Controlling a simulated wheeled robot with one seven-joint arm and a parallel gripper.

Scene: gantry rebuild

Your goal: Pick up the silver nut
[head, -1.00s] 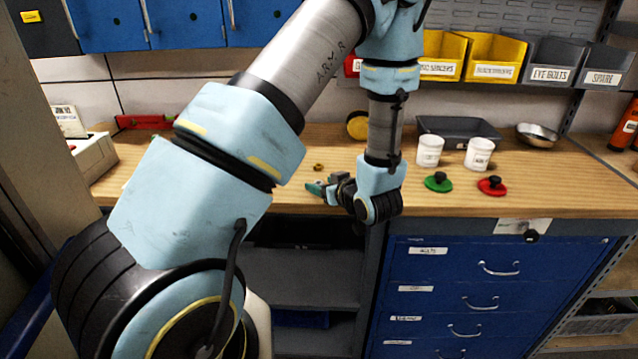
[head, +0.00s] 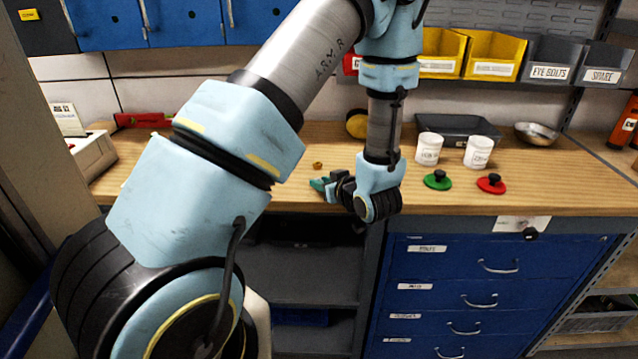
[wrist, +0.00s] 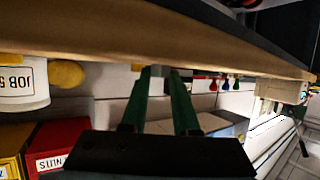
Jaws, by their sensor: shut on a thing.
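My gripper (head: 320,185) is low over the front of the wooden bench, with its green fingers pointing left in the head view. In the wrist view its two green fingers (wrist: 160,74) come together at the tips on a small grey piece, the silver nut (wrist: 158,70). The nut is mostly hidden by the fingertips, and I cannot make it out in the head view. A small brass-coloured piece (head: 318,165) lies on the bench just behind the gripper.
Two white cups (head: 429,149) stand right of my gripper on the bench (head: 560,185). A green knobbed disc (head: 438,181) and a red one (head: 491,184) lie in front of them. A dark tray (head: 458,127) and a metal bowl (head: 537,133) are behind.

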